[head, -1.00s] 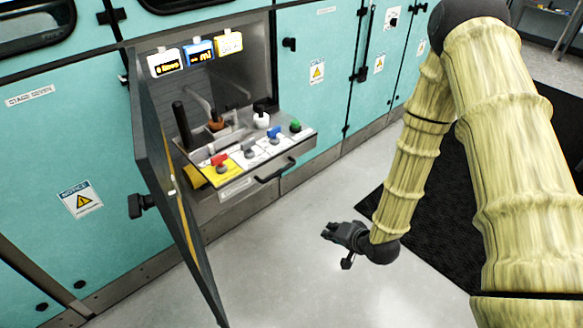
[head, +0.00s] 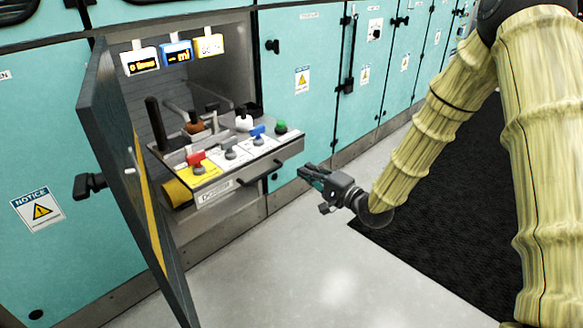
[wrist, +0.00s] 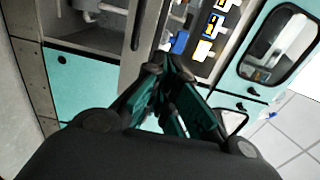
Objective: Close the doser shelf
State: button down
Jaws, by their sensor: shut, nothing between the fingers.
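The doser shelf (head: 216,199) is pulled out of an open bay in the teal cabinet wall. It carries valves with red, grey, blue and green knobs on a yellow and white top. Its black bar handle (head: 262,174) is on the front face. My gripper (head: 304,173) is shut and empty, a short way to the right of the handle; I cannot tell the exact gap in depth. In the wrist view my gripper (wrist: 158,72) points at the cabinet, with the displays up and to the right.
A grey cabinet door (head: 128,175) stands swung open to the left of the shelf. Three small displays (head: 178,52) hang above it in the bay. The grey floor (head: 310,270) in front is clear, with a black mat (head: 450,215) on the right.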

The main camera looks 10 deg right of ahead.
aim_at(271, 150)
jog(key=b+x, duration=0.2)
jog(key=x, duration=1)
jog(key=shift+b, duration=0.3)
jog(key=shift+w+a, duration=0.4)
jog(key=shift+w, duration=0.15)
jog(key=shift+w, duration=0.15)
